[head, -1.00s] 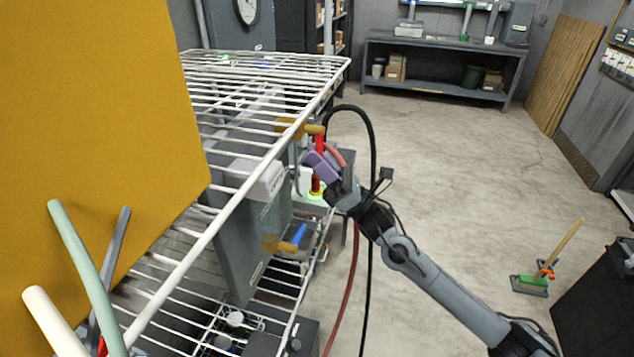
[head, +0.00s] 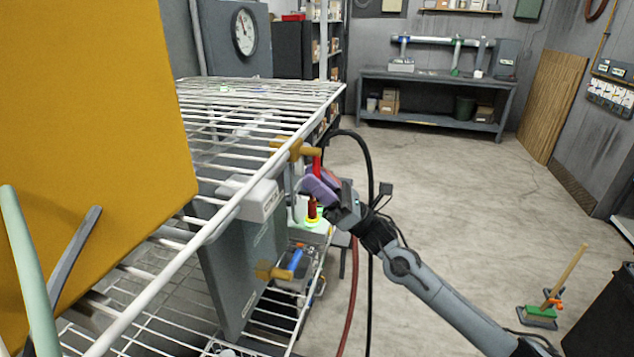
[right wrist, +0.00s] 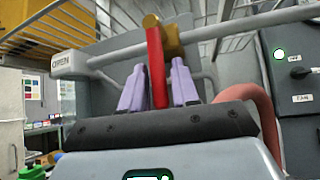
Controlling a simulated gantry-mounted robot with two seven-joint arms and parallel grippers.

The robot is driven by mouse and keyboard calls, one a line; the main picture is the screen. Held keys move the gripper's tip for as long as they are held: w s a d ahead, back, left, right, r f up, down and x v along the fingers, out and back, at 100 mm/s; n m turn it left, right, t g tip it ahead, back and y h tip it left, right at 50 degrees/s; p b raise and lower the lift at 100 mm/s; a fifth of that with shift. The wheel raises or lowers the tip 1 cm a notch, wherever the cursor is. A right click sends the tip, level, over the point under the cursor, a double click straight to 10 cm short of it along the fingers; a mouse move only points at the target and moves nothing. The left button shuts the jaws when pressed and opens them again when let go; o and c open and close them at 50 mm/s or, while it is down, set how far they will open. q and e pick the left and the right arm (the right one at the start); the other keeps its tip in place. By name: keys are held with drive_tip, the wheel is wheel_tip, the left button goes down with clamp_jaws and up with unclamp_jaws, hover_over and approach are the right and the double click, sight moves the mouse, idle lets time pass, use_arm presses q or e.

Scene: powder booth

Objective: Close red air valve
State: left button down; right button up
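The red air valve has a brass body (head: 292,151) and a red lever (head: 317,165) at the right edge of the wire rack. My right gripper (head: 320,186) has purple fingers at the lever. In the right wrist view the red lever (right wrist: 157,70) hangs from the brass body (right wrist: 174,38) and lies between the two purple fingers (right wrist: 158,86). Narrow gaps seem to show on both sides of it, so the fingers look open around it. A label reading OPEN (right wrist: 62,62) is to the left. My left gripper is not in view.
A white wire rack (head: 318,92) and a yellow panel (head: 95,110) fill the left. A black hose (head: 371,165) arches behind my gripper.

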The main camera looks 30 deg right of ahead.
drive_tip(key=shift+o, duration=0.6)
drive_tip(key=v, duration=1)
drive_tip(key=shift+d+f, duration=0.25)
drive_tip(key=shift+s+f+p, duration=0.1)
drive_tip(key=shift+p, duration=0.2)
